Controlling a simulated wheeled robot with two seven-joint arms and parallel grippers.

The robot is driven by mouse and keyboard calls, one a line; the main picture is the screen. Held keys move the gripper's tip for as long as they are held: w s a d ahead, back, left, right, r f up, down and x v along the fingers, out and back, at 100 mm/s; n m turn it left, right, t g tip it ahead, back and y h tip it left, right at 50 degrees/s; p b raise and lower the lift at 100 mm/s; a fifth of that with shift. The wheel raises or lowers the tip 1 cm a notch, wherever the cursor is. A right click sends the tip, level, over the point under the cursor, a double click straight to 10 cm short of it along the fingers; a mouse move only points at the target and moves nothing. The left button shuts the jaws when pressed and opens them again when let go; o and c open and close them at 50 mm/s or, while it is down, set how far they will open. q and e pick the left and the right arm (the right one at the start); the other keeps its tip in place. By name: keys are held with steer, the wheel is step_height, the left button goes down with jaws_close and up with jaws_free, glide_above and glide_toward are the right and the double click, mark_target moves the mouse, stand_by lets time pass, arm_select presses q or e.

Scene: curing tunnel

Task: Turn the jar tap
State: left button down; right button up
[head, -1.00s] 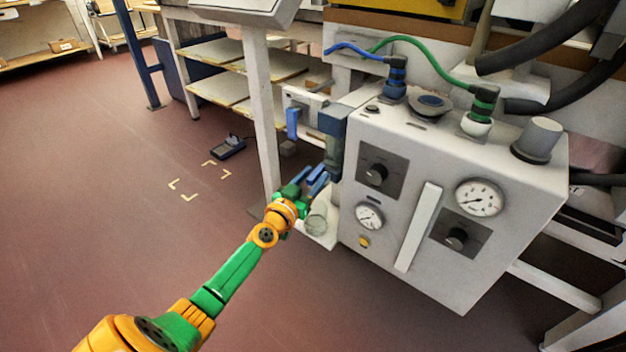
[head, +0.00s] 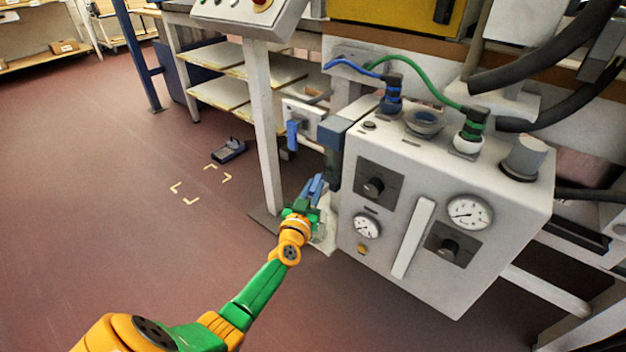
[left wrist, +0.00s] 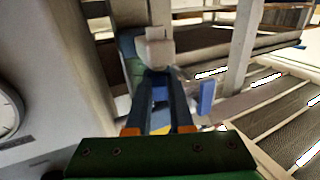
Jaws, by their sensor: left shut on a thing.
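My left gripper (head: 316,186) is beside the lower left side of the grey control box, with its blue fingers pointing up. In the left wrist view its two dark fingers (left wrist: 158,82) close together on a small pale grey block (left wrist: 160,47), which looks like the jar tap. The exact contact is hard to see. The jar under it is mostly hidden behind my gripper in the head view; a pale base plate (head: 326,238) shows beside it. My right gripper is not in view.
The grey control box (head: 400,225) with gauges and knobs stands close to the right of my gripper. A pale post (head: 265,130) stands close on the left. A blue lever (head: 292,134) hangs above and behind. Open floor lies to the left.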

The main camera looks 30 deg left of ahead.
arm_select(q)
steer(key=n+y, duration=0.1)
steer(key=g+y+p, duration=0.1)
steer(key=shift+w+d+r+n+y, duration=0.1)
steer(key=shift+d+n+y, duration=0.1)
steer(key=shift+n+y, duration=0.15)
steer(key=shift+d+n+g+y, duration=0.1)
steer(key=shift+n+g+y, duration=0.2)
steer(key=shift+n+y, duration=0.2)
steer(key=shift+f+n+g+y+b, duration=0.3)
steer(key=shift+n+g+y, duration=0.35)
steer(key=shift+y, duration=0.3)
steer(key=shift+w+d+n+g+y+b, duration=0.1)
steer(key=shift+n+g+y+b, duration=0.7)
steer(key=shift+y, duration=0.2)
steer(key=shift+r+n+g+y+b, duration=0.15)
steer(key=shift+n+g+y+b, duration=0.2)
steer(key=shift+n+g+y, duration=0.1)
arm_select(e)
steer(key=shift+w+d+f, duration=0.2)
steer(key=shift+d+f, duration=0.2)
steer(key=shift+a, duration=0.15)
arm_select(q)
steer(key=c, duration=0.8)
jaws_free()
